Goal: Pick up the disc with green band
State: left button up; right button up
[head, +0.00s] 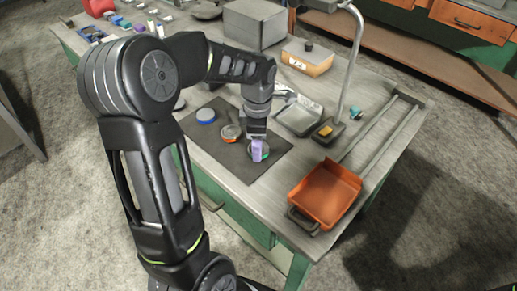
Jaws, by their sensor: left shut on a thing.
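The disc with green band (266,152) is on or just above the dark mat (218,160), mostly hidden by my left gripper (257,151). The gripper points down and is shut on this disc. Its fingers look pale purple. Whether the disc touches the mat cannot be told. A disc with an orange band (231,133) lies just left of the gripper. A disc with a blue band (206,116) lies farther left on the mat. My right gripper is not in view.
On the workbench (291,185), an orange tray (325,193) stands at the right front beside two rails. A metal tray (299,117), a lamp-like post (351,62) and a grey box (255,24) stand behind. The mat's front part is clear.

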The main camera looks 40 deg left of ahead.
pick_arm(q)
grip_shut()
dwell(0.4)
notch_tip(320, 180, up, 10)
jog(key=shift+b, duration=0.3)
